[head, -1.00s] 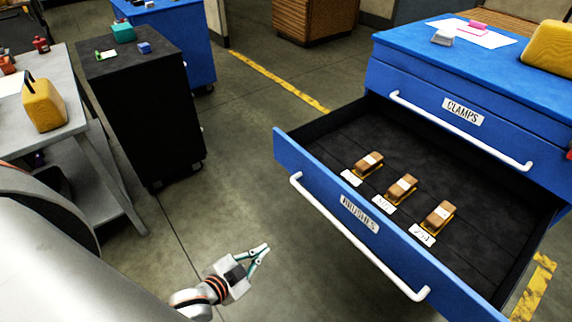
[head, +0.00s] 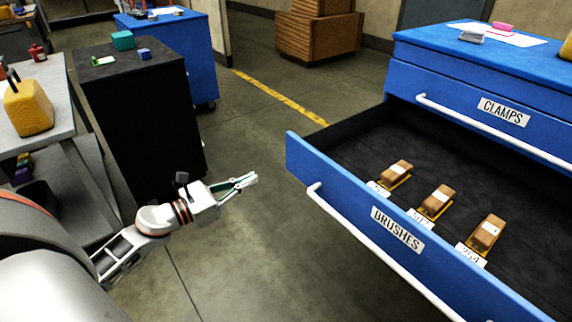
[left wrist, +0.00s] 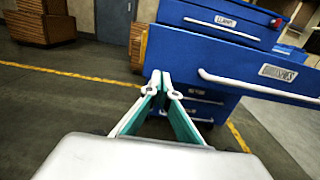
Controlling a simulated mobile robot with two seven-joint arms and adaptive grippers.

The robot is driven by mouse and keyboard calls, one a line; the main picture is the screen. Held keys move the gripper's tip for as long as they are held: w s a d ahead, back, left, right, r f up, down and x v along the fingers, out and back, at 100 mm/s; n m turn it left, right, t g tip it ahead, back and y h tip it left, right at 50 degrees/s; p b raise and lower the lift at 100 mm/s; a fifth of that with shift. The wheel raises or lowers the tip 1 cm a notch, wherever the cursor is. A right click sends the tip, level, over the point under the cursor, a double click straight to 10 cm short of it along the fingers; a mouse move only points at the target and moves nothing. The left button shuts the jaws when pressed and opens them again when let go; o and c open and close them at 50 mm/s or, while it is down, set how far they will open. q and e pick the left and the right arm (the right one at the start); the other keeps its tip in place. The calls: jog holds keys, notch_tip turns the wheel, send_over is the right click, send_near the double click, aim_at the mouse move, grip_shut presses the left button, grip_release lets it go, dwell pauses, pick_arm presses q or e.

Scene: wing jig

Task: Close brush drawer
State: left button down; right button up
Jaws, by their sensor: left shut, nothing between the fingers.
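The blue brush drawer (head: 350,208), labelled BRUSHES (head: 397,230), stands pulled out from the blue cabinet (head: 480,75). Its white bar handle (head: 375,250) runs along the front. Several wooden-topped brushes (head: 437,201) lie in a row inside, with white tags in front. The drawer front (left wrist: 245,62) and its handle also show at the right in the left wrist view. My left gripper (head: 252,180) is shut and empty, left of the drawer's near left corner and apart from it. It shows in the left wrist view (left wrist: 160,82). My right gripper is out of view.
The closed CLAMPS drawer (head: 455,95) is above the brush drawer. A black cabinet (head: 145,115) stands behind my left arm, and a grey table (head: 55,100) with a yellow case (head: 28,108) is at the left. Floor between the black cabinet and drawer is clear.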

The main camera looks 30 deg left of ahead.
pick_arm(q)
send_near(293, 159)
jog(key=p+x, duration=0.1)
jog(key=x, duration=0.4)
jog(key=shift+w+d+r, duration=0.15)
jog(key=shift+w, duration=0.15)
jog(key=shift+w+d, duration=0.15)
jog(key=shift+w, duration=0.4)
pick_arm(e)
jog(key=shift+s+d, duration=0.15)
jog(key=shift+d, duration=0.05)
pick_arm(q)
jog(key=shift+w+d, duration=0.1)
